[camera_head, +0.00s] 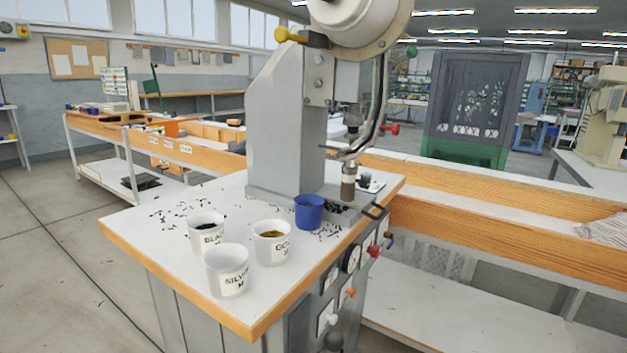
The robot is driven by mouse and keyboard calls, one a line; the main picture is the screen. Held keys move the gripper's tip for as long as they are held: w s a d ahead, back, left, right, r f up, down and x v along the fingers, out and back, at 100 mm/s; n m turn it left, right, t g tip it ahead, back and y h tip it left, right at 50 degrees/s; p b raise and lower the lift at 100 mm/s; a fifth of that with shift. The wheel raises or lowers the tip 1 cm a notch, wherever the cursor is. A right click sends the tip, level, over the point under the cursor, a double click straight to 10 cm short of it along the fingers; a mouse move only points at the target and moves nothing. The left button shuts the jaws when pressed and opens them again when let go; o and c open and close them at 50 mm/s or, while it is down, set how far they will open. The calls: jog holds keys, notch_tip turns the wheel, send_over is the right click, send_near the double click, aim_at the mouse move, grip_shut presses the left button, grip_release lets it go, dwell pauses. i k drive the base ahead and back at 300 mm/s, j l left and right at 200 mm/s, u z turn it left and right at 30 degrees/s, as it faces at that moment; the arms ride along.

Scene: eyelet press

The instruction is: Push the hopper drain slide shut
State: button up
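The eyelet press (283,125) stands on a white-topped bench with a wooden edge. Its round cream hopper (347,14) is at the top middle, cut off by the picture's upper edge. A yellow knob (286,35) on a dark piece sticks out to the left just below the hopper; this looks like the drain slide, but I cannot tell how far it is open. A red knob (391,129) and a green knob (411,52) stick out on the press's right side. My gripper is not in view.
White cups labelled black (206,233), gold (272,243) and silver (227,272) stand on the bench's front left. A blue cup (309,212) stands by the press foot. Small dark eyelets lie scattered around. Coloured knobs jut from the bench's right side. Open floor lies left.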

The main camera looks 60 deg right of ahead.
aim_at(281, 34)
jog(key=z, duration=1.05)
